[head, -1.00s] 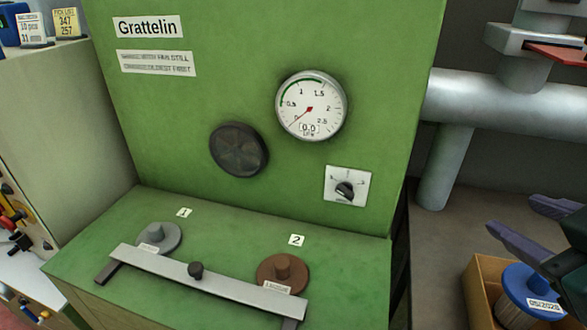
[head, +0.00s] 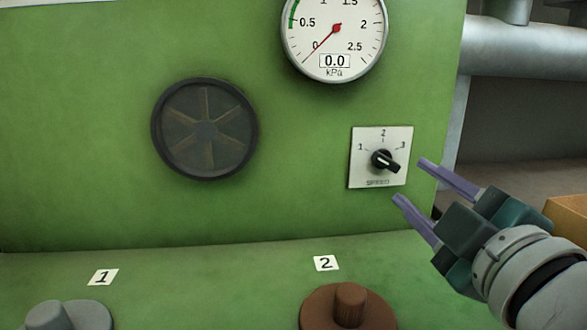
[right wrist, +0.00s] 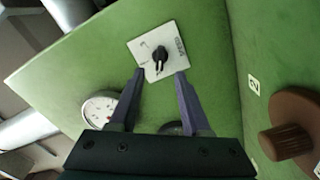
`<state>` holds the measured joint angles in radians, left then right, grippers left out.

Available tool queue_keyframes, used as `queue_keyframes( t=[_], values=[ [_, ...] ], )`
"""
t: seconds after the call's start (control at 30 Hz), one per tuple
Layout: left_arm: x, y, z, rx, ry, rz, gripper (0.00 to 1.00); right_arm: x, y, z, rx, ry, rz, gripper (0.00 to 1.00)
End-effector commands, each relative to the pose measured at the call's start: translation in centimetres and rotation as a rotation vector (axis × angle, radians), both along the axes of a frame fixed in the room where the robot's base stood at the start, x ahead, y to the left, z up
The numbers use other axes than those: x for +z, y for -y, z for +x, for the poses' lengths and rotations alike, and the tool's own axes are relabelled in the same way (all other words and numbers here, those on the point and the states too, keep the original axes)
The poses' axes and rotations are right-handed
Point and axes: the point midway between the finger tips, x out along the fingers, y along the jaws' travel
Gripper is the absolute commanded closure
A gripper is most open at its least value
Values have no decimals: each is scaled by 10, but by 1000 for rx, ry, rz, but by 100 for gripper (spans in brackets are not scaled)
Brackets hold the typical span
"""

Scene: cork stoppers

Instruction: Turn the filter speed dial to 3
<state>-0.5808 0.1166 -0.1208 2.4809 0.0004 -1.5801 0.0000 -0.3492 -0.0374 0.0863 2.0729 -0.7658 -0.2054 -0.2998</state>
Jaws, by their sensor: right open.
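The speed dial is a black knob (head: 384,161) on a white square plate (head: 367,178) marked 1, 2, 3 and SPEED, on the green panel. The knob's longer end points to the lower right, below the 3 mark. My right gripper (head: 410,180) is open and empty, just right of the plate, its purple fingers pointing at the dial. In the right wrist view the knob (right wrist: 160,54) lies ahead of the open fingertips (right wrist: 160,72), between their lines and apart from them. My left gripper is not in view.
A round gauge (head: 335,35) reading 0.0 kPa is above the dial. A dark round fan cover (head: 204,129) is to the left. A brown knobbed disc (head: 348,307) and a grey one (head: 68,315) are on the ledge below. A cardboard box (head: 568,220) is at right.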

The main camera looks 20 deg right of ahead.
Motion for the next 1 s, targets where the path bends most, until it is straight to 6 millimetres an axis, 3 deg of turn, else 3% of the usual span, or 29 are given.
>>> queue_keyframes(
  t=[0.2,0.4,0.8,1.0],
  values=[
    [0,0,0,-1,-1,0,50,1,9,41,2,3,0,52],
    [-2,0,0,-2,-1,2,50,0,15,65,1,1,1,52],
    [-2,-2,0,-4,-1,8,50,0,17,71,0,-1,2,54],
    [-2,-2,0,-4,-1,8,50,0,17,71,0,-1,2,76]
  ],
)
